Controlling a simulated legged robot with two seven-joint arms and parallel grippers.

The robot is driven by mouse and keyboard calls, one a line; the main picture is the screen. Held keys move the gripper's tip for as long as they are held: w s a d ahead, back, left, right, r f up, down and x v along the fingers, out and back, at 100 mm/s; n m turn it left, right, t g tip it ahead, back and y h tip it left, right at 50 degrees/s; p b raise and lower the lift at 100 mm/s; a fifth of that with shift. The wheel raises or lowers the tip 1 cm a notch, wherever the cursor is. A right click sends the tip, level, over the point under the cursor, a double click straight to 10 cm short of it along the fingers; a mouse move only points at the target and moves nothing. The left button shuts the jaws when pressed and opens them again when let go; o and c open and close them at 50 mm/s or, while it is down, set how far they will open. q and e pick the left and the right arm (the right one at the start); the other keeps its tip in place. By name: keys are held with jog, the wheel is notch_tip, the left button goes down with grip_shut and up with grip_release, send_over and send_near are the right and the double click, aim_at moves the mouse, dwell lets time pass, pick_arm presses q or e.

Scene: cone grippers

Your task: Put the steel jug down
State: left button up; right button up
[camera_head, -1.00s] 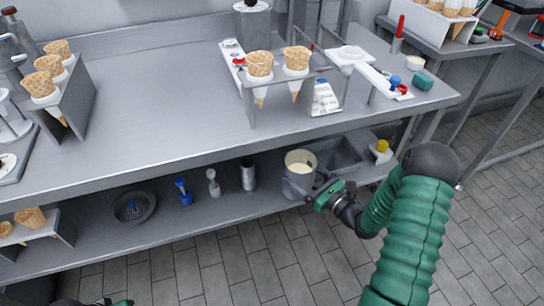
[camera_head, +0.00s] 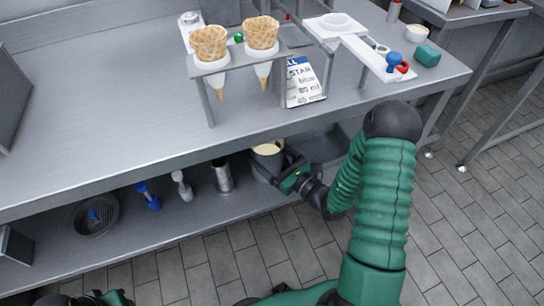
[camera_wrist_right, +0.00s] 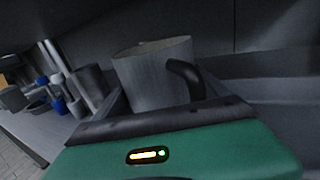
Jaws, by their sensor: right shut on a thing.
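The steel jug (camera_head: 268,150) is at the lower shelf, partly under the tabletop's front edge, with pale contents showing at its top. It also shows upright in the right wrist view (camera_wrist_right: 148,78), with a dark curved handle on its right side. My right gripper (camera_head: 272,172) is shut on the jug, its fingers on either side of the body. Whether the jug's base touches the shelf is hidden. Part of my left gripper (camera_head: 112,298) shows at the bottom left edge of the head view; its fingers are not clear.
The lower shelf (camera_head: 165,235) holds a metal cylinder (camera_head: 222,176), a white tool (camera_head: 182,186), a blue tool (camera_head: 148,196) and a round dark bowl (camera_head: 95,216) left of the jug. The tabletop (camera_head: 110,110) overhangs the shelf. A cone stand (camera_head: 205,100) stands above.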

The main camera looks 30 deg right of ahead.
jog(key=o, duration=1.7)
jog(key=shift+s+a+f, duration=0.1)
jog(key=shift+a+f, duration=0.05)
jog(key=shift+a, duration=0.35)
jog(key=shift+o, duration=1.2)
jog(key=shift+a, duration=0.5)
jog(key=shift+a+r, duration=0.15)
jog(key=shift+r, duration=0.1)
jog(key=shift+d+f, duration=0.1)
jog(key=shift+d, duration=0.3)
jog(key=shift+s+d+p, duration=0.3)
jog(key=shift+s+p, duration=0.05)
jog(key=shift+s, duration=0.25)
jog(key=shift+s+d+p, duration=0.3)
jog(key=shift+s, duration=0.3)
jog(key=s, duration=0.3)
jog(key=s+p, duration=0.1)
jog(key=s, duration=0.2)
jog(key=s+p, duration=0.1)
jog(key=s, duration=0.2)
jog(key=shift+d, duration=0.3)
pick_arm(q)
jog(key=r, duration=0.1)
jog(key=a+r, duration=0.1)
jog(key=r, duration=0.1)
jog(key=shift+a+r, duration=0.15)
pick_arm(e)
jog(key=shift+s+d, duration=0.15)
pick_arm(q)
jog(key=shift+a, duration=0.1)
